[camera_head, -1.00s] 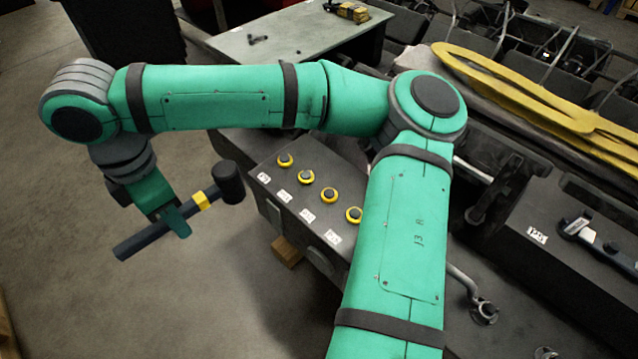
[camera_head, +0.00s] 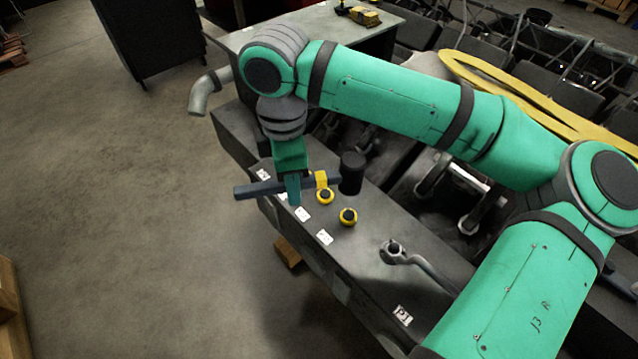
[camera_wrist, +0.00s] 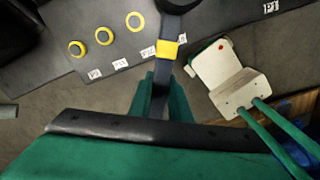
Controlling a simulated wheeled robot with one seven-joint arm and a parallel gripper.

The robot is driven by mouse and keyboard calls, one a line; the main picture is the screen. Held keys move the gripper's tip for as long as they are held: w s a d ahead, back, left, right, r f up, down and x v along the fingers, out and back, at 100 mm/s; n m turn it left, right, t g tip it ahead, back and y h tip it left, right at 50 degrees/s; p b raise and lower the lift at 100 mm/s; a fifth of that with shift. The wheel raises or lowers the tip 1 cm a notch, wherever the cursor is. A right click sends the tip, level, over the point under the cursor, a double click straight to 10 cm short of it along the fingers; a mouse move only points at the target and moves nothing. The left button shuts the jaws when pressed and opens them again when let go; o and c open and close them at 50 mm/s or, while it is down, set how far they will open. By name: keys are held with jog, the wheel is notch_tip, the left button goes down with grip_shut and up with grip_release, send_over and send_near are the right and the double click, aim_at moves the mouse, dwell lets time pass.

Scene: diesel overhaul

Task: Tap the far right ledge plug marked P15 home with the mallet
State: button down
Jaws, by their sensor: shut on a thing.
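My gripper (camera_head: 293,188) is shut on the handle of a mallet (camera_head: 262,188) with a dark head and a yellow band. The mallet is held roughly level above the ledge (camera_head: 365,262), its head to the right. The rightmost yellow-ringed plug (camera_head: 348,217) sits on the ledge just below the mallet head in the picture; its label is too small to read. Another plug (camera_head: 325,196) is left of it. Plugs farther left are hidden behind my gripper and the mallet. The wrist view shows three plugs (camera_wrist: 104,36) left of the mallet; its head covers part of the ledge.
A grey pipe elbow (camera_head: 207,92) is at the ledge's far left. A wooden block (camera_head: 288,252) lies by the ledge foot.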

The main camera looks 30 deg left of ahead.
jog(key=shift+w+d+f, duration=0.1)
jog(key=shift+d+f, duration=0.05)
jog(key=shift+d, duration=0.05)
jog(key=shift+d+f, duration=0.1)
jog(key=shift+f, duration=2.5)
notch_tip(320, 180, down, 6)
jog(key=shift+r, duration=0.2)
jog(key=shift+a+r, duration=0.2)
jog(key=shift+r, duration=2.05)
